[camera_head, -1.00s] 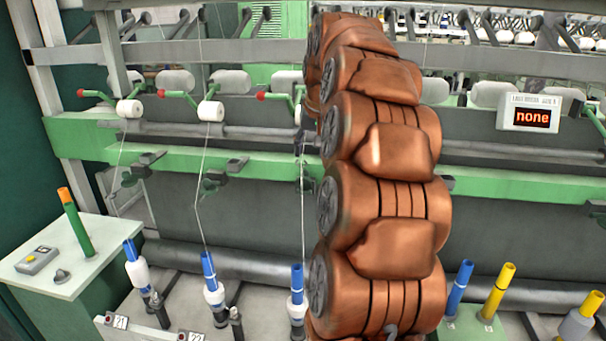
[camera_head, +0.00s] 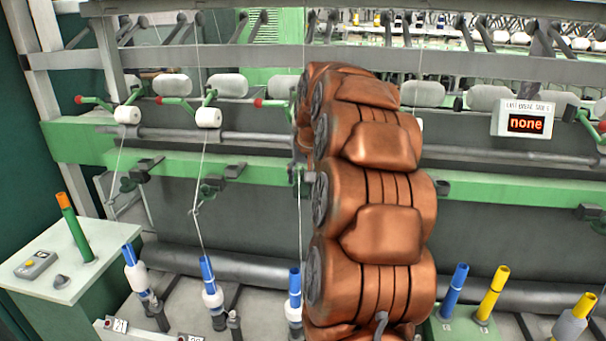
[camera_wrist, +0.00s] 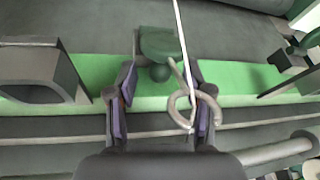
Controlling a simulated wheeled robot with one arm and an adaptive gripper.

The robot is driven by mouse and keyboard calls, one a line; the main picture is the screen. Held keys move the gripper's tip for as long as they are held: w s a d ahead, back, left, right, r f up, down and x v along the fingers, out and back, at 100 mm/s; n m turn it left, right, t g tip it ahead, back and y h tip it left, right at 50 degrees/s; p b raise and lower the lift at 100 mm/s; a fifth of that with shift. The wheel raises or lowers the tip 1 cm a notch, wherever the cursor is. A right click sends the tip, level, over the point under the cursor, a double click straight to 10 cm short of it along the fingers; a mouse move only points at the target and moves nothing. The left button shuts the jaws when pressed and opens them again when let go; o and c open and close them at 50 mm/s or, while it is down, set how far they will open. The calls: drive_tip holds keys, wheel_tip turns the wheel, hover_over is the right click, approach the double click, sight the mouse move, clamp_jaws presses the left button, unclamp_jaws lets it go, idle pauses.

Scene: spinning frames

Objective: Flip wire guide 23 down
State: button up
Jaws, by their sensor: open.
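In the wrist view a wire guide (camera_wrist: 181,108) shows as a pale curled loop on a dark green mount (camera_wrist: 162,44), in front of the green rail. A white thread runs down to the loop. My gripper (camera_wrist: 164,82) is open, with one finger on each side of the guide; the loop lies close to the right finger, and I cannot tell whether they touch. In the head view my arm hides the gripper and most of this guide. The guide's number is not readable.
The green rail (camera_head: 250,168) runs across the machine, with other wire guides (camera_head: 213,186) to the left. Blue spindles with white bobbins (camera_head: 212,298) stand below. A side table (camera_head: 100,272) is at left. A display (camera_head: 526,122) reads "none".

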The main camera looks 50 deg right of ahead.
drive_tip(key=shift+c, duration=0.3)
clamp_jaws()
idle(0.4)
